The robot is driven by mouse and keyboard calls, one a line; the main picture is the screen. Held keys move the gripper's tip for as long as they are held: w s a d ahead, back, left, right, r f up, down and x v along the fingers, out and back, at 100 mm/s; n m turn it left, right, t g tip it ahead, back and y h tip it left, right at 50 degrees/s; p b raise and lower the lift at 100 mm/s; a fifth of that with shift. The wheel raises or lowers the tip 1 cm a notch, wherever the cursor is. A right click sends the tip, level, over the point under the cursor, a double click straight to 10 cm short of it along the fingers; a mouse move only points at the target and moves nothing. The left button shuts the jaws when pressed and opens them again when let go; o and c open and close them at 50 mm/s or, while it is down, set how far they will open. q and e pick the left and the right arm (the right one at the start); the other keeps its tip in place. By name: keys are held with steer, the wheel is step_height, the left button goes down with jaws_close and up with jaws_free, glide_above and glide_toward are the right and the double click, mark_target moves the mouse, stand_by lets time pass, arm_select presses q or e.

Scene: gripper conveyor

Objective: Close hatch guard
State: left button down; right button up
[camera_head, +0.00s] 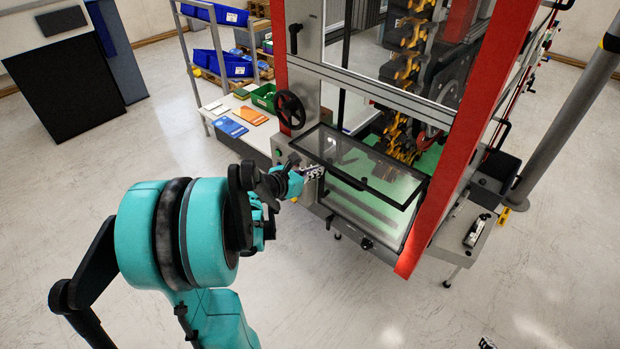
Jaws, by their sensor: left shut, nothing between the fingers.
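The hatch guard (372,166) is a clear panel in a black frame on the front of the machine. It stands tilted above a grey-framed opening with a green floor (362,206), and a gap shows below its front edge. My left gripper (316,172) is shut and empty at the left edge of the guard; I cannot tell whether it touches it. A small black and white piece at the bottom edge (487,343) looks like the tip of my right gripper; the rest is out of frame.
The machine has red posts (468,130) and a black handwheel (289,109) left of the guard. A shelf with blue bins (222,62) and a side table with a green bin (264,97) stand behind left. A grey pole (565,125) stands right. The front floor is clear.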

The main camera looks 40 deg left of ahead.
arm_select(q)
steer(key=shift+r, duration=0.7)
steer(key=shift+r, duration=0.1)
